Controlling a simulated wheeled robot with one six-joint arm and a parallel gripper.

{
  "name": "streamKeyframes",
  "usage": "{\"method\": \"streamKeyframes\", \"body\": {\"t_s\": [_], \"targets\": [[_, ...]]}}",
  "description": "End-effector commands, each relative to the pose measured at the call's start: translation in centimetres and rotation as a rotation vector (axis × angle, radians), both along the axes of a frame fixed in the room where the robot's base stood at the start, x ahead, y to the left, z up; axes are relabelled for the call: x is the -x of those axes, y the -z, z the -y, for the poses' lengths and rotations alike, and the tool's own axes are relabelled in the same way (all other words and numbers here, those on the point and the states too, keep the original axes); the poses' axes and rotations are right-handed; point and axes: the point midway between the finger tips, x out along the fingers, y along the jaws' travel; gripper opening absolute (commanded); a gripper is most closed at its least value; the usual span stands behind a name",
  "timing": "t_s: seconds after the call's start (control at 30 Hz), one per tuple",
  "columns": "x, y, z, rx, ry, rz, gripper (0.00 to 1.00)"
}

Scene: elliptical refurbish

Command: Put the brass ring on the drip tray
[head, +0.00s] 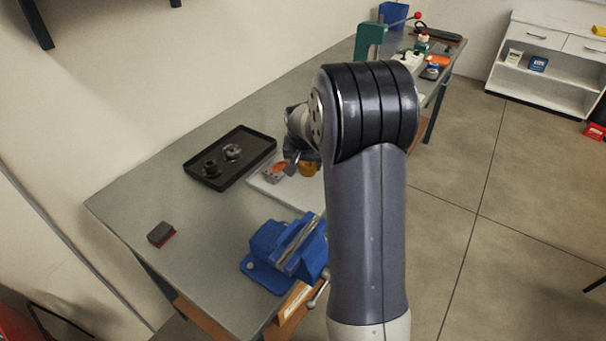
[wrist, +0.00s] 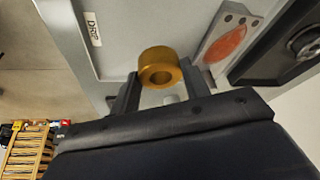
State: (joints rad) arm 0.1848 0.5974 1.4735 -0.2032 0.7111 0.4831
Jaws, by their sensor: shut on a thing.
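The brass ring (wrist: 159,64) is a short gold-coloured cylinder with a hole. My gripper (wrist: 160,88) is shut on it, one finger on each side. The ring also shows in the head view (head: 309,170), beside the orange-topped grey part. The drip tray (wrist: 115,60) is pale grey with a raised rim and a "DRIP" label. In the head view the drip tray (head: 262,187) lies on the bench, partly hidden by my arm. The ring appears over the tray; I cannot tell whether it touches it.
A grey part with an orange oval (wrist: 226,42) lies close beside the ring. A black tray (head: 190,172) with dark round parts stands to the left. A blue vise (head: 285,250) is in front, and a dark block (head: 160,233) lies on the bench (head: 130,205) at front left.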

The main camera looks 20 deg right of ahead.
Motion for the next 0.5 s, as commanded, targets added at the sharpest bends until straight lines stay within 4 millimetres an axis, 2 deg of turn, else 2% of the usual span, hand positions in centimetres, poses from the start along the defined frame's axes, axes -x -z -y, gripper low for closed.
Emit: {"method": "streamKeyframes", "body": {"t_s": [0.33,0.5], "targets": [[0.0,4.1,0.0,0.001,-0.001,-0.002,0.08],[-0.1,4.8,0.0,0.001,0.000,0.002,0.08]]}}
